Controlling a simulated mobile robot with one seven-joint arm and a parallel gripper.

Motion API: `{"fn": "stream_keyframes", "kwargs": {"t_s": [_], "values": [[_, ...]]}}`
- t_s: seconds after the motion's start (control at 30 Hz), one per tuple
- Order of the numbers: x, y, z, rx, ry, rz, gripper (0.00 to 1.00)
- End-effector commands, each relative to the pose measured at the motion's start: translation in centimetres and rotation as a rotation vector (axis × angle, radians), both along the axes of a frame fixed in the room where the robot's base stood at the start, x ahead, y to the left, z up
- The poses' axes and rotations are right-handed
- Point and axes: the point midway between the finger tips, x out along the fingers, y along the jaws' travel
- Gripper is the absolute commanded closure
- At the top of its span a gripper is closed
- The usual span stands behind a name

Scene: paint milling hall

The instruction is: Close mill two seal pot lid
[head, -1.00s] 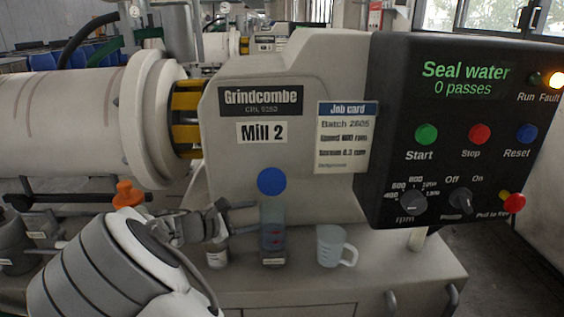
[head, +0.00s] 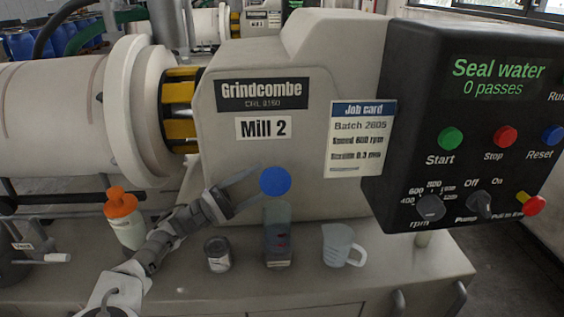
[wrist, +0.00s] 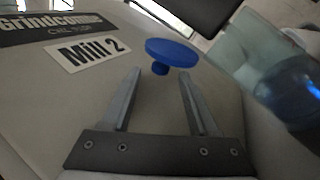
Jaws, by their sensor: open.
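The seal pot (head: 278,235) is a clear, upright vessel with dark liquid and red marks, standing on the bench in front of mill 2. Its round blue lid (head: 275,181) stands raised above the pot, its face towards the head camera. In the wrist view the lid (wrist: 172,50) shows edge-on with a small blue knob (wrist: 160,69), and the pot (wrist: 270,75) is at the right. My gripper (head: 257,184) is open and empty, just left of the lid. In the wrist view the knob appears between or just beyond the fingertips (wrist: 160,72); contact cannot be told.
A small tin (head: 218,254) stands left of the pot, and a clear jug (head: 341,246) stands right of it. An orange-capped bottle (head: 125,220) is farther left. The control panel (head: 470,130) juts out at the upper right. The mill housing (head: 290,90) is close behind.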

Motion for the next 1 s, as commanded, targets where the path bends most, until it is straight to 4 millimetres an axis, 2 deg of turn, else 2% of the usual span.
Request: {"fn": "stream_keyframes", "kwargs": {"t_s": [0.5,0.87,1.0], "values": [[1.2,-6.1,2.7,-0.001,-0.002,-0.004,0.4],[1.4,-6.6,3.0,0.001,-0.001,-0.001,0.4],[1.4,-6.6,3.0,0.001,-0.001,-0.001,0.63]]}}
